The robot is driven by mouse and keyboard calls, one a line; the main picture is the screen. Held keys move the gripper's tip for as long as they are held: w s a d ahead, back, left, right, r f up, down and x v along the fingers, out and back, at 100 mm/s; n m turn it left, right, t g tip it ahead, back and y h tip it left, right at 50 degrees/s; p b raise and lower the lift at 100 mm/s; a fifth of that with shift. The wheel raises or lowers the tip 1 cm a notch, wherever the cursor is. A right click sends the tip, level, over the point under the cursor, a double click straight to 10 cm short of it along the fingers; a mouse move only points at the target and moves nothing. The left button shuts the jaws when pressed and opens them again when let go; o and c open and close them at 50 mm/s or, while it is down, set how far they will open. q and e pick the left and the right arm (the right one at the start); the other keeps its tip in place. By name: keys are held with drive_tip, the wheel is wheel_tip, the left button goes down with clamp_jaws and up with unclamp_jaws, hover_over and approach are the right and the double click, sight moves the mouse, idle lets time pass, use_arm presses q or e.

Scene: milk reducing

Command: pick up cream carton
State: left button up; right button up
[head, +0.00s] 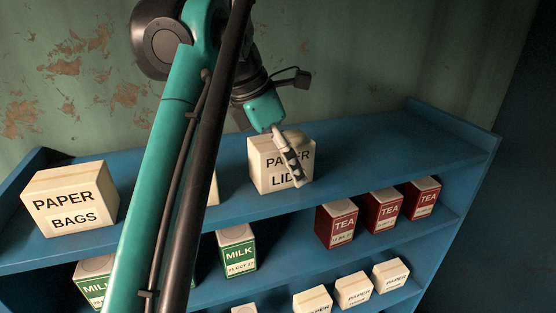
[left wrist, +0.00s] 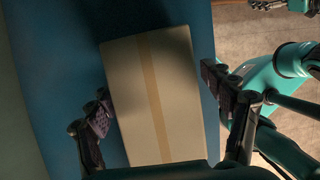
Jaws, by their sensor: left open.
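No carton marked cream can be read in these views. My left gripper (head: 288,158) is at the cream-coloured box lettered PAPER LIDS (head: 265,178) on the top shelf, with a pale finger with dark pads across its front. In the left wrist view my left gripper (left wrist: 155,84) is open, its fingers on either side of a taped cream-coloured box (left wrist: 130,85). Whether the pads touch it I cannot tell. A green MILK carton (head: 237,250) stands on the shelf below. At the top right edge of the wrist view, a dark gripper-like part, perhaps my right gripper (left wrist: 267,4), is cut off.
A PAPER BAGS box (head: 70,200) stands at the top shelf's left. Another pale box (head: 213,190) is mostly behind my arm. Red TEA cartons (head: 337,224) stand below at right, with several pale paper boxes (head: 352,290) lower. The blue top shelf (head: 400,150) is clear at right.

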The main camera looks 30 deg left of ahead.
use_arm(q)
drive_tip(key=shift+w+d+f, duration=0.15)
drive_tip(key=shift+w+d, duration=0.05)
drive_tip(key=shift+s+a+f, duration=0.1)
drive_tip(key=shift+s+a, duration=0.05)
idle(0.3)
drive_tip(key=c, duration=1.4)
